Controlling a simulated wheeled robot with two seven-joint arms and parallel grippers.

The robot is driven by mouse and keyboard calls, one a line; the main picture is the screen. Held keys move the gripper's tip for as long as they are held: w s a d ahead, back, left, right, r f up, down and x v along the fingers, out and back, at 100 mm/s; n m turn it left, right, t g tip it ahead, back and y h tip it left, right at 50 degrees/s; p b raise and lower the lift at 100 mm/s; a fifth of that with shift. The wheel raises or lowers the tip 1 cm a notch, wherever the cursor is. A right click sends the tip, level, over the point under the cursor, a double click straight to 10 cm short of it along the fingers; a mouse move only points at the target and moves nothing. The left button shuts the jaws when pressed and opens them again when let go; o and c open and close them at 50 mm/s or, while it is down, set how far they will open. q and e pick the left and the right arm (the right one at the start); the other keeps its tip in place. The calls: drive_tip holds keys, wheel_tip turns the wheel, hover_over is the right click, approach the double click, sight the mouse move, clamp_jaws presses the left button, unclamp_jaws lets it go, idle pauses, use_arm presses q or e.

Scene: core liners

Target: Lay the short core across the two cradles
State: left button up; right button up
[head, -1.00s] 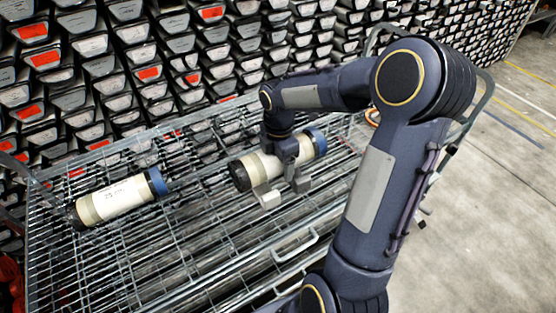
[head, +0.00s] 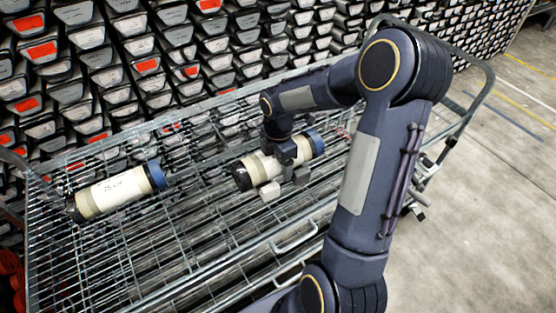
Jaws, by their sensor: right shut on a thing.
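A pale cylindrical core (head: 262,166) with a dark end at left and a blue end at right is in the middle of the wire deck. I take it for the short core. My right gripper (head: 285,155) comes down from above and is shut on it around its middle. My left gripper is not in view.
Another pale core (head: 118,189), labelled and with a blue end, lies on the left of the wire deck (head: 150,250). A tube rail edges the deck. Racks of trays with red and white ends (head: 90,65) stand behind. Concrete floor is clear at right.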

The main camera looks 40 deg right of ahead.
drive_tip(key=shift+w+f, duration=0.1)
drive_tip(key=o, duration=2)
drive_tip(key=shift+o, duration=0.2)
